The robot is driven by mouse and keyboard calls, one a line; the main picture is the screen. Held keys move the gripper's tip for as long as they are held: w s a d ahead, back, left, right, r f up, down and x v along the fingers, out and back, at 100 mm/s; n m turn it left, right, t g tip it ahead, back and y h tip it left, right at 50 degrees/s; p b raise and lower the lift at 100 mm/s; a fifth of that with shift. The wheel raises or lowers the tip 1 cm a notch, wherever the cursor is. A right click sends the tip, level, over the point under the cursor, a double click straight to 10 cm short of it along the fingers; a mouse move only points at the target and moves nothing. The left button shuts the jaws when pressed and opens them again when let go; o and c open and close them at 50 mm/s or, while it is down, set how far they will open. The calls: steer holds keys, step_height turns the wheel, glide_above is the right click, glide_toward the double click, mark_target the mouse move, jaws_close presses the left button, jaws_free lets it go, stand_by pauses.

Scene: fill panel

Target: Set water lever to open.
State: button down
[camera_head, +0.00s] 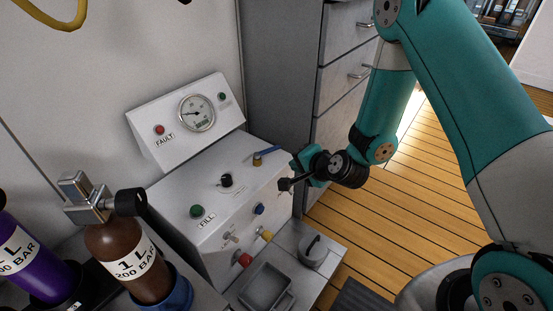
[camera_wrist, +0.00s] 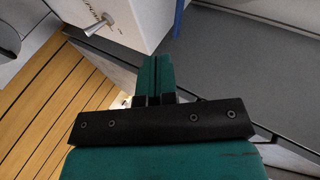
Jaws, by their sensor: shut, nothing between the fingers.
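The white fill panel (camera_head: 180,180) carries a green button (camera_head: 196,211), a black knob (camera_head: 226,180) and a gauge (camera_head: 197,112). A brown bottle (camera_head: 110,240) and a purple bottle (camera_head: 25,265) stand at the left. Grey drawers (camera_head: 345,80) are behind my arm.

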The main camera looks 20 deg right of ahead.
steer(key=s+d+m, duration=0.1)
steer(key=m, duration=0.2)
steer(key=b, duration=0.1)
glide_toward(267, 151)
step_height(267, 151, down, 5)
steer(key=w+d, duration=0.1)
steer(key=w, duration=0.1)
steer(key=w+b, duration=0.1)
steer(key=w, duration=0.2)
steer(key=shift+a+t+h, duration=0.2)
steer(key=shift+t+h, duration=0.2)
steer(key=shift+w, duration=0.35)
steer(key=shift+a, duration=0.1)
